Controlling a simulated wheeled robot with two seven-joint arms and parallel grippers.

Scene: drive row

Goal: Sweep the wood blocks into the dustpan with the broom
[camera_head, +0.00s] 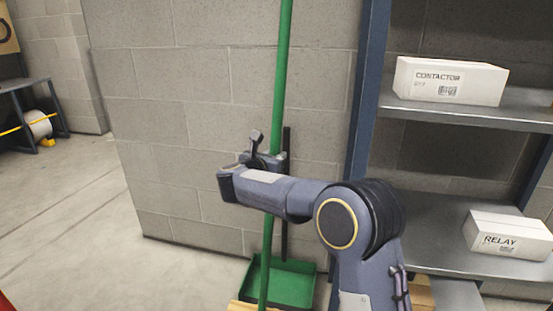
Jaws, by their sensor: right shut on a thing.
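The broom's long green handle (281,75) stands nearly upright in front of the block wall, leaning slightly. My right gripper (263,160) is shut on this handle at about mid-height; my own arm partly hides the grip. The green dustpan (293,284) is on the floor by the wall, with its black upright handle (286,225) just behind the broom. A tan, wood-coloured piece (239,306) shows at the bottom edge by the broom's lower end; I cannot tell if it is the broom head or a block. No wood blocks show clearly. My left gripper is out of view.
A metal shelf rack (450,116) on the right holds a CONTACTOR box (450,81) and a RELAY box (507,235). The grey block wall (180,120) stands close ahead. Open floor (75,220) lies to the left, with a bench and cable reel (38,125) farther back.

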